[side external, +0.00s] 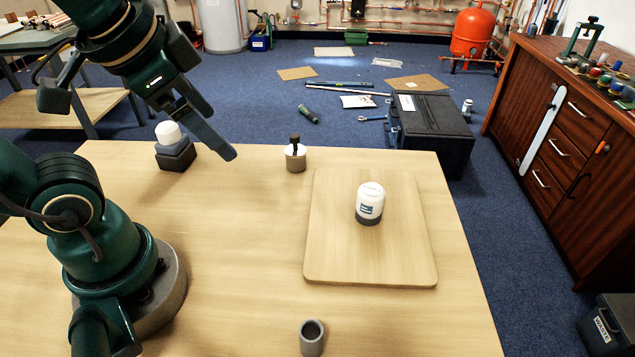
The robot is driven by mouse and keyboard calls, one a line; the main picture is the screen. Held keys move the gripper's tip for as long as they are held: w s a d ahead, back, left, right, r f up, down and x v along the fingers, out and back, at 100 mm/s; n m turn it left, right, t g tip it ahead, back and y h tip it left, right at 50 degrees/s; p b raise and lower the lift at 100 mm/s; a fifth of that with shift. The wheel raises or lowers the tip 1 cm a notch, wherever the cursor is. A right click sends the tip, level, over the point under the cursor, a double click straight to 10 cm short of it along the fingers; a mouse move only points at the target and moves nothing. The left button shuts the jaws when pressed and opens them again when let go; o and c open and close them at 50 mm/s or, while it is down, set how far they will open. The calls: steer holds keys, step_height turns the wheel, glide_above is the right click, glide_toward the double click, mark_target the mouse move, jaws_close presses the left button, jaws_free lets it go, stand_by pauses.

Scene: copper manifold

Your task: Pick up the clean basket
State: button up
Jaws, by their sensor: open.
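Nothing on the table plainly looks like a basket, and I cannot tell which item the task means. A white container with a blue label and dark grey base (370,203) stands upright on a wooden board (330,262). A small white-and-brown jar with a black knob (295,158) stands behind the board's left corner. A dark stepped block with a white rounded top (175,153) stands at the table's back left. A grey hollow cup (312,341) stands near the front. My gripper (208,128) is open, raised at upper left, apart from all of these.
The wooden table (220,250) is clear between my arm's base and the board. Beyond it, a black toolbox (432,128) and scattered tools lie on the blue carpet. A wooden cabinet (560,140) stands at right, and another workbench (60,105) at left.

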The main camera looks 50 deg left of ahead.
steer(key=w+a+m+y, duration=0.2)
steer(key=a+m+y, duration=0.1)
steer(key=a+m, duration=0.15)
steer(key=m+t+y, duration=0.2)
steer(key=m+t, duration=0.4)
steer(key=m, duration=1.6)
glide_above(292, 160)
steer(key=s+d, duration=0.1)
steer(key=s, duration=0.2)
steer(key=shift+m, duration=0.35)
steer(key=f, duration=1.8)
steer(key=shift+w+d, duration=0.2)
steer(key=shift+w, duration=0.1)
steer(key=shift+x, duration=2.6)
steer(key=shift+r, duration=0.1)
jaws_close()
